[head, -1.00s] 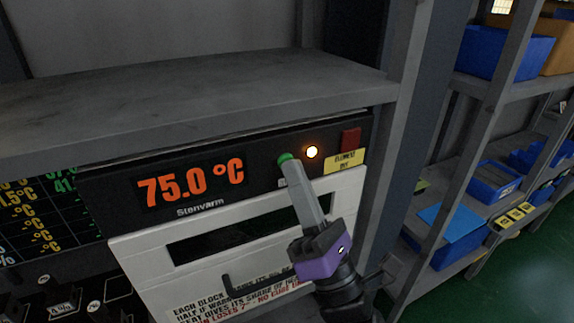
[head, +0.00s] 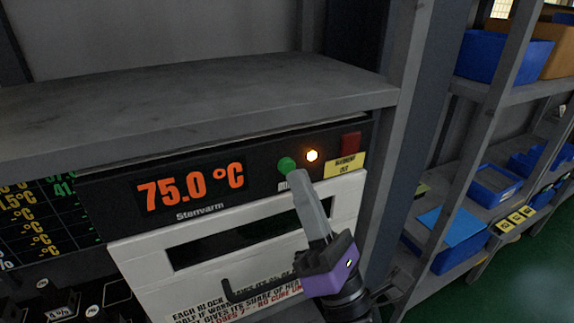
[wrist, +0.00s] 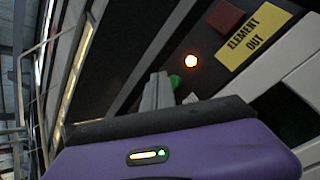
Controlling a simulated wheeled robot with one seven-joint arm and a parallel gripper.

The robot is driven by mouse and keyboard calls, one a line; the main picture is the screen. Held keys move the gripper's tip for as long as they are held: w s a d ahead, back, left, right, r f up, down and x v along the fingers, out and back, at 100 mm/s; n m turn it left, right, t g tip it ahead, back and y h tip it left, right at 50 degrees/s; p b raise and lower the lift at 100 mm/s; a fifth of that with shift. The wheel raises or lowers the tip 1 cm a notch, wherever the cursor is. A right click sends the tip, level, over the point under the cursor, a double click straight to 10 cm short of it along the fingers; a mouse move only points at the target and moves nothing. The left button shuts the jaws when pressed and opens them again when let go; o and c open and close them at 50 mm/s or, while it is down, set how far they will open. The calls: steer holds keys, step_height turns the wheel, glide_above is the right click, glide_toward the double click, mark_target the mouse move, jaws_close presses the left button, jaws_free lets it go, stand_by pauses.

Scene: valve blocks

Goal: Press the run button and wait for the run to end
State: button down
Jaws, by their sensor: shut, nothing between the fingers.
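The green run button (head: 287,165) is on the dark control panel of the oven (head: 115,188), and it also shows in the wrist view (wrist: 176,83). My gripper (head: 298,172) is shut and empty, its fingertips just below and right of the button. In the head view a small gap seems to lie between tips and button. An amber lamp (head: 312,156) right of the button is lit. The display (head: 190,187) reads 75.0 °C. The label under the button is mostly hidden by my fingers.
A red square (head: 350,141) sits above a yellow "ELEMENT OUT" label (head: 345,165) on the panel. The white oven door (head: 140,255) with its dark handle (head: 240,293) is below. A grey shelf (head: 200,95) overhangs the oven. Blue bins (head: 505,55) stand on racks at right.

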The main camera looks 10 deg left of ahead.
steer(key=shift+s+d, duration=0.5)
steer(key=shift+s, duration=0.25)
steer(key=shift+s+d, duration=0.45)
steer(key=shift+s, duration=0.25)
steer(key=shift+s+d, duration=0.5)
steer(key=shift+s, duration=0.25)
steer(key=s+d+f+m+h, duration=0.5)
steer(key=d+f+m+h, duration=0.15)
steer(key=m, duration=0.75)
steer(key=s+d+f+m+h, duration=0.55)
steer(key=d+f+m, duration=0.2)
steer(key=m, duration=0.65)
steer(key=s+d+f+m+g+h, duration=0.2)
steer(key=s+d+f+m+g, duration=0.1)
steer(key=s, duration=0.6)
steer(key=s+d+f+m+g+h, duration=0.3)
steer(key=s+f+m, duration=0.2)
steer(key=s+f, duration=0.2)
steer(key=shift+s+d+f+m, duration=0.3)
steer(key=shift+s+d+f, duration=0.1)
steer(key=shift+s, duration=0.85)
